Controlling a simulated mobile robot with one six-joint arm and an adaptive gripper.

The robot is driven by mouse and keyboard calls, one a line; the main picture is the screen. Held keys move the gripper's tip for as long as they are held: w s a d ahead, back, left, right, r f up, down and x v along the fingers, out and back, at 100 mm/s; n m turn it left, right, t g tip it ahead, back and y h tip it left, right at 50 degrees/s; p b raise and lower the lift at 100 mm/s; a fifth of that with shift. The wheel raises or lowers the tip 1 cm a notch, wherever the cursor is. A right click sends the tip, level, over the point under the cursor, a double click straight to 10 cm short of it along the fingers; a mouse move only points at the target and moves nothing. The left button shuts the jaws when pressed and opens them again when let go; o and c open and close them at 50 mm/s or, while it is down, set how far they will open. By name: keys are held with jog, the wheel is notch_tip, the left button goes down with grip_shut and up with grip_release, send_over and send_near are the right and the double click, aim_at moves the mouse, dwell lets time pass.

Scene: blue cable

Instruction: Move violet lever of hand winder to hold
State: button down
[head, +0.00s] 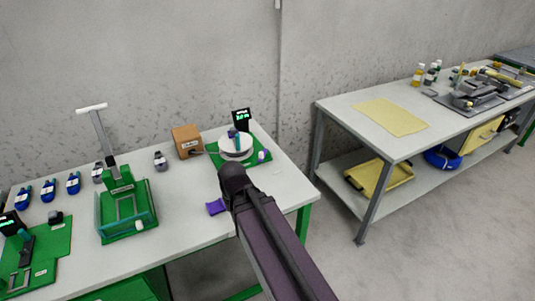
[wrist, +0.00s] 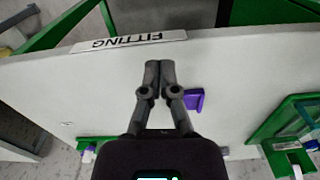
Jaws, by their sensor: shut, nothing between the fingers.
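The hand winder appears to be the green-based device with a white drum (head: 236,146) at the back right of the near table in the head view. A small violet part (head: 263,155) sits at its right side; I cannot tell whether this is the lever. My gripper (wrist: 159,66) is shut and empty over the white tabletop, apart from the winder. In the head view my arm hides it.
A separate violet bracket (head: 216,207) lies near the table's front; it is right of my fingers in the wrist view (wrist: 195,100). A green press (head: 125,210) stands left. A brown box (head: 187,141) and small display (head: 241,120) flank the winder. A "FITTING" label (wrist: 130,41) marks the table edge.

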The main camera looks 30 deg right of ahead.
jog(key=w+d+m, duration=0.1)
jog(key=w+m, duration=0.1)
jog(key=w+d+m+y, duration=0.1)
jog(key=w+d+m, duration=0.1)
jog(key=w+d+r+m+y, duration=0.1)
jog(key=w+d, duration=0.1)
jog(key=shift+m, duration=0.4)
jog(key=w+d+r+m+t+y, duration=0.1)
jog(key=w+d+m, duration=0.3)
jog(key=d, duration=0.5)
jog(key=w+d+r+m+t+y+p, duration=0.1)
jog(key=w+d+r+m+t+y, duration=0.1)
jog(key=d+m, duration=0.6)
jog(key=w+d+r+m+t+y, duration=0.1)
jog(key=w+d+r+m+t, duration=0.1)
jog(key=w+d+m, duration=0.3)
jog(key=d+r+m, duration=0.1)
jog(key=d+m, duration=0.1)
jog(key=d, duration=0.2)
jog(key=shift+w+d+r+t+y+p, duration=0.15)
jog(key=shift+w+d+t+y+p, duration=0.15)
jog(key=shift+y+p, duration=0.1)
jog(key=b+x, duration=0.7)
jog(key=x, duration=0.3)
jog(key=shift+s, duration=0.1)
jog(key=shift+w+a, duration=0.9)
jog(key=shift+a, duration=0.25)
jog(key=shift+w+a, duration=0.4)
jog(key=shift+a, duration=0.1)
